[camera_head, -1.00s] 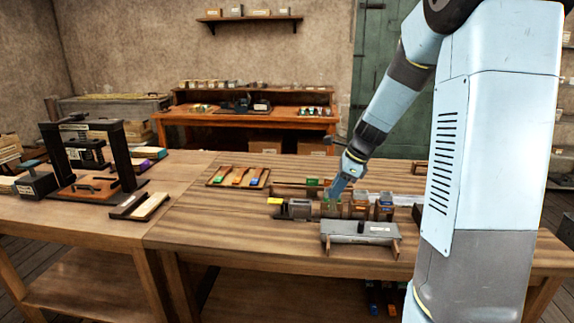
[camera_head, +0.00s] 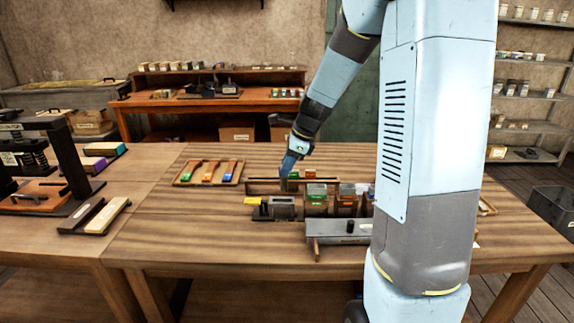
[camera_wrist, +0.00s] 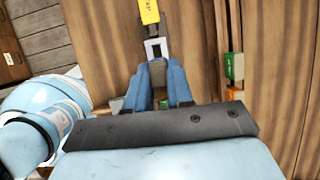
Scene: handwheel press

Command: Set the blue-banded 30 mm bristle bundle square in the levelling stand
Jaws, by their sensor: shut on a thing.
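My gripper (camera_head: 289,168) is over the back part of the right-hand bench. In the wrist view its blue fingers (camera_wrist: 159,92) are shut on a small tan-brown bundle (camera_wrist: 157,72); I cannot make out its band. A dark grey block with an open top (camera_head: 283,207) and a yellow tag (camera_head: 258,201) stands just in front of my gripper. It may be the levelling stand; its label is unreadable. The yellow tag (camera_wrist: 149,12) also shows in the wrist view, beyond the fingertips. The bundle appears apart from the bench, but its lower end is hidden.
A tray with coloured-end strips (camera_head: 208,173) lies back left. A press (camera_head: 45,165) stands far left. Front bench wood is clear.

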